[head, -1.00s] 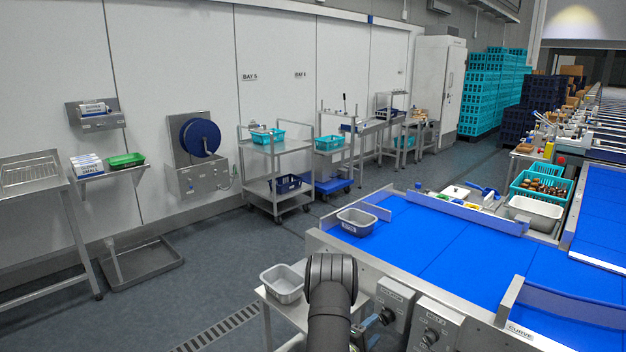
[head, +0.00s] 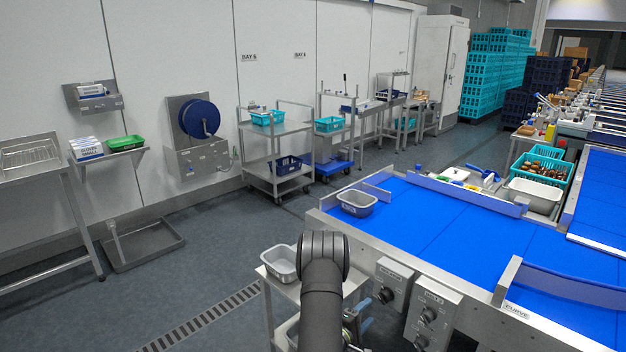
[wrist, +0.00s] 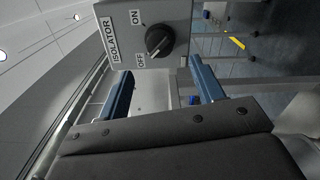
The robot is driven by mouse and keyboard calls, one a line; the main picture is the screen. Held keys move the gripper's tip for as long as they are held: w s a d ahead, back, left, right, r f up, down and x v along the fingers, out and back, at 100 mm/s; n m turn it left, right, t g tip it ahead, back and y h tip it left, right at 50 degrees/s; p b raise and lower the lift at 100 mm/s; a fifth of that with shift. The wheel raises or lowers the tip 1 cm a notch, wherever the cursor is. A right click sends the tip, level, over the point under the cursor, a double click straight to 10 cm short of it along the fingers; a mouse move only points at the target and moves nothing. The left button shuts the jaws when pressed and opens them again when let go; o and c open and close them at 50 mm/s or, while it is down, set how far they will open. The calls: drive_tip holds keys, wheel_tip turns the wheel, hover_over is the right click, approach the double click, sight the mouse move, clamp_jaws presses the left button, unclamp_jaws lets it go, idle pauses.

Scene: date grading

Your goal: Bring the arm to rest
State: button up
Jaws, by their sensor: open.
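My arm (head: 322,275) is a dark link rising from the bottom of the head view, with its rounded joint beside the blue conveyor. In the wrist view my gripper (wrist: 163,88) is open, its two blue fingers apart with nothing held between them. The gripper body covers the lower part of that view. A grey isolator box (wrist: 178,14) with a black rotary knob (wrist: 159,40) shows beyond the fingers. How far the fingers are from the box, I cannot tell.
A blue conveyor (head: 450,230) carries a grey tub (head: 356,203). Another grey tub (head: 281,263) stands on a small stand left of my arm. Control boxes (head: 430,312) line the conveyor's near side. Open floor (head: 200,275) lies to the left.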

sight(381, 300)
drive_tip(key=x, duration=0.8)
drive_tip(key=shift+w+d, duration=0.2)
drive_tip(key=shift+d, duration=0.1)
drive_tip(key=shift+w+m, duration=0.15)
drive_tip(key=shift+m, duration=0.15)
drive_tip(key=m, duration=0.3)
drive_tip(key=shift+m, duration=0.4)
drive_tip(key=m, duration=0.4)
drive_tip(key=shift+m, duration=0.3)
drive_tip(key=m, duration=0.3)
drive_tip(key=shift+m, duration=0.4)
drive_tip(key=m, duration=0.4)
